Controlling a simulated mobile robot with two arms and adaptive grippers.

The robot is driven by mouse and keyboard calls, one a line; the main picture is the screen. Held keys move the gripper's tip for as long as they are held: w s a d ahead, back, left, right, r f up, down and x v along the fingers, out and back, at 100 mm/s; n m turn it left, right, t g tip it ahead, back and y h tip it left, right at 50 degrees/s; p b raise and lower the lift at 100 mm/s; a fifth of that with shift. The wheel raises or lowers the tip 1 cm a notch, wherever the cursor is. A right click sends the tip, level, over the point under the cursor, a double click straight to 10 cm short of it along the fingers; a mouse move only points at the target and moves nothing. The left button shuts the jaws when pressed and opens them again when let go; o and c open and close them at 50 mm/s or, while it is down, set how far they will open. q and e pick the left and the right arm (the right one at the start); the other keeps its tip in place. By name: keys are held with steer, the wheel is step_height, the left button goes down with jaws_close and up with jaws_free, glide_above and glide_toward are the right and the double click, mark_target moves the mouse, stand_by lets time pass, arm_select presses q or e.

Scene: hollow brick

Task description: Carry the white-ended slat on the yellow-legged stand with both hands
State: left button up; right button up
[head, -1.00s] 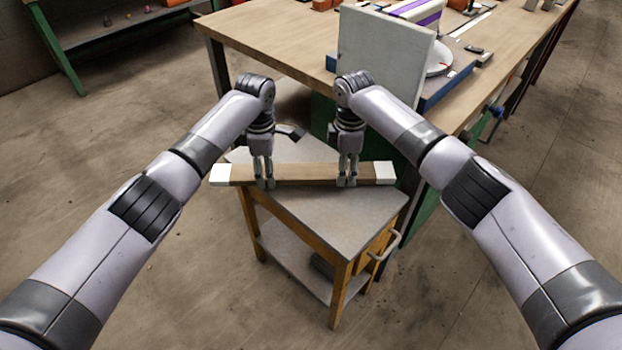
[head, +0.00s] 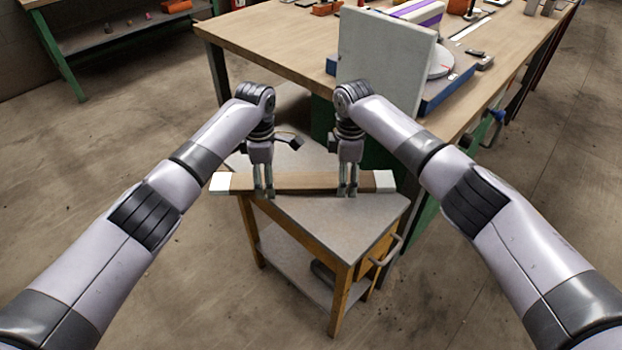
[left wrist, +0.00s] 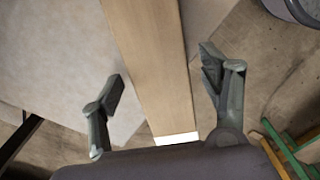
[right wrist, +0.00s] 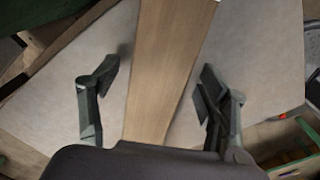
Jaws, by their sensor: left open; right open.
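The brown wooden slat with white ends (head: 305,181) lies across the grey top of the yellow-legged stand (head: 335,222), its left white end reaching past the top's edge. My left gripper (head: 264,193) is over the slat's left part; in the left wrist view its open fingers (left wrist: 160,88) stand on either side of the slat (left wrist: 155,60), with gaps. My right gripper (head: 347,191) is over the right part; in the right wrist view its open fingers (right wrist: 157,82) straddle the slat (right wrist: 160,70) without visible contact.
A large wooden workbench (head: 270,35) stands behind, with a grey upright panel (head: 385,65) close behind my right gripper. A green-legged bench (head: 120,38) is at the far left. The floor (head: 130,120) to the left is clear.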

steer(key=shift+r, duration=0.15)
arm_select(q)
step_height(320, 180, up, 12)
steer(key=shift+f, duration=0.15)
arm_select(e)
step_height(320, 180, up, 12)
stand_by(0.3)
steer(key=shift+f, duration=0.2)
